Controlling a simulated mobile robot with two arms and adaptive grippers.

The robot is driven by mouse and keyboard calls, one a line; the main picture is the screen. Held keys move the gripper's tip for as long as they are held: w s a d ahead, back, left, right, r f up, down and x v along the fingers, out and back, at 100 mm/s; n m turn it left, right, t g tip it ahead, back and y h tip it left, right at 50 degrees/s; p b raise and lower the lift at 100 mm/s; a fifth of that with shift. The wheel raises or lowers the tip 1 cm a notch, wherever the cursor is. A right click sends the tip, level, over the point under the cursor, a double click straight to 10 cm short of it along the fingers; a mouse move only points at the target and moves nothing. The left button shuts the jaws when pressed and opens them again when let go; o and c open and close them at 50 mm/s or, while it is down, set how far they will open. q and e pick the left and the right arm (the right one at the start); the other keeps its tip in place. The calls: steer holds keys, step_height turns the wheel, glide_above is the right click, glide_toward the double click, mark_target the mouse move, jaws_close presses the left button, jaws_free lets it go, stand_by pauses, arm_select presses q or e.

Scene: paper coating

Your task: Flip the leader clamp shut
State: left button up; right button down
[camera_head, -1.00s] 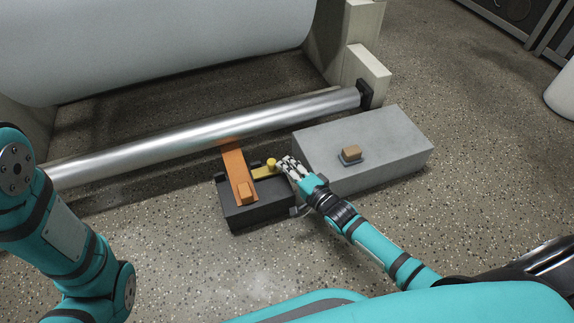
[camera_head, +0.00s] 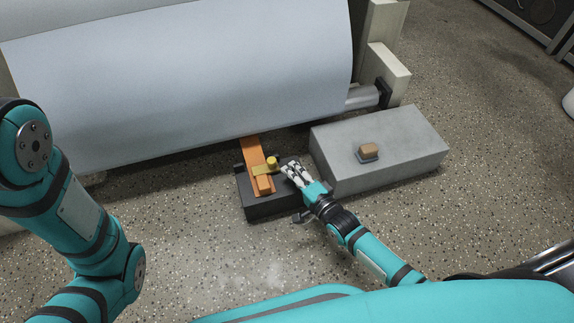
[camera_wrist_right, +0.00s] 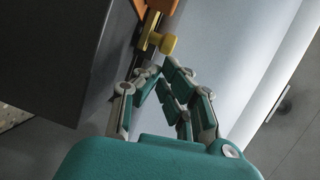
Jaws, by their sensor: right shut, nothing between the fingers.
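The yellow leader clamp (camera_head: 265,170) lies across the orange strip (camera_head: 251,148) on the dark block (camera_head: 270,208). Its round knob (camera_head: 272,162) stands up at the strip's right side. In the right wrist view the yellow knob (camera_wrist_right: 168,45) is just beyond my fingertips, with orange behind it. My right gripper (camera_head: 287,165) is shut and empty, just right of the knob; it also shows in the wrist view (camera_wrist_right: 161,68). I cannot tell whether it touches the knob. My left arm shows at the left, but its gripper is out of view.
A grey box (camera_head: 400,160) stands right of the dark block and carries a small tan-topped piece (camera_head: 369,150). A wide pale sheet (camera_head: 180,85) hangs behind the block, covering most of the metal roller (camera_head: 362,98). Speckled floor (camera_head: 200,240) is clear in front.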

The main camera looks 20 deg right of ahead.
steer(key=v, duration=0.9)
steer(key=shift+s+r, duration=0.1)
